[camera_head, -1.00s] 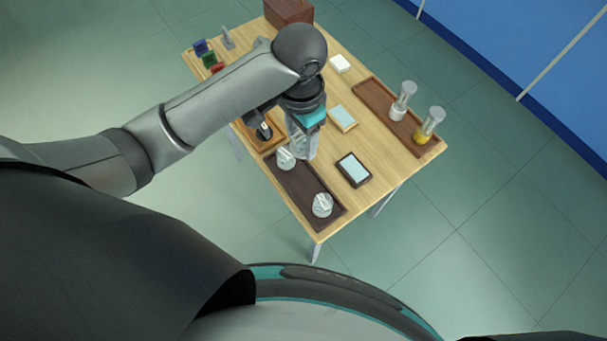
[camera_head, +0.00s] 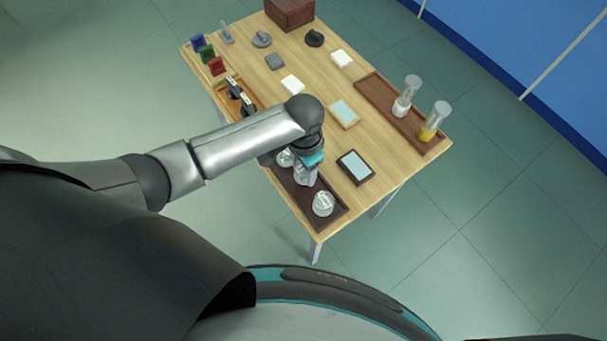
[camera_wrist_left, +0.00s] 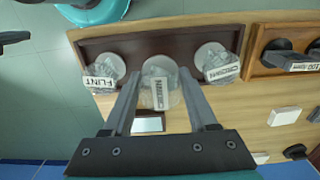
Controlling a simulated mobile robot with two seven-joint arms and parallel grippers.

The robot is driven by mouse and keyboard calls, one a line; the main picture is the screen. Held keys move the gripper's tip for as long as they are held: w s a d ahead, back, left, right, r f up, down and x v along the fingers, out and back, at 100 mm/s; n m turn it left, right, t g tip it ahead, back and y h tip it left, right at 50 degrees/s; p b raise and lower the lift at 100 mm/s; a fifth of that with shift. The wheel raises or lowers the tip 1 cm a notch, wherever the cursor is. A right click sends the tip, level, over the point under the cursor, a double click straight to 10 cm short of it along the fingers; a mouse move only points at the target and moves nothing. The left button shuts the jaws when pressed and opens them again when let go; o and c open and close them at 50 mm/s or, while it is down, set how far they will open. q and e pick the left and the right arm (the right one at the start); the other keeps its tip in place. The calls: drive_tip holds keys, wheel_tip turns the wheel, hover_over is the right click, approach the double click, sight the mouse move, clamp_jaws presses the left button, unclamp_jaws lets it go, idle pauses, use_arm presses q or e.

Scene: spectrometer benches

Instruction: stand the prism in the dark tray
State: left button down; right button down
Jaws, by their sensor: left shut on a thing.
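The dark tray (camera_head: 300,203) lies at the near left end of the table; its dark rim also shows in the wrist view (camera_wrist_left: 180,37). My left gripper (camera_head: 306,180) is over the middle of the tray. It is shut on a clear prism with a white label (camera_wrist_left: 161,88), held upright between the fingers; the label is too small to read surely. The FLINT prism (camera_wrist_left: 101,72) and the CROWN prism (camera_wrist_left: 217,65) stand in the tray on either side of it. I cannot tell whether the held prism touches the tray floor. My right gripper is out of view.
A black-framed plate (camera_head: 356,167) lies close to the tray. A wooden tray (camera_head: 262,103) with dark labelled pieces is further along the same edge. A brown tray (camera_head: 378,92) with two vials stands on the opposite side. A wooden-framed plate (camera_head: 344,113) lies mid-table.

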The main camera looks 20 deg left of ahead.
sight(304, 176)
use_arm(q)
drive_tip(key=shift+f+b, duration=0.35)
drive_tip(key=shift+f, duration=1.4)
drive_tip(key=shift+f, duration=0.1)
drive_tip(key=shift+c, duration=1)
unclamp_jaws()
wheel_tip(304, 176, up, 12)
drive_tip(key=p, duration=0.3)
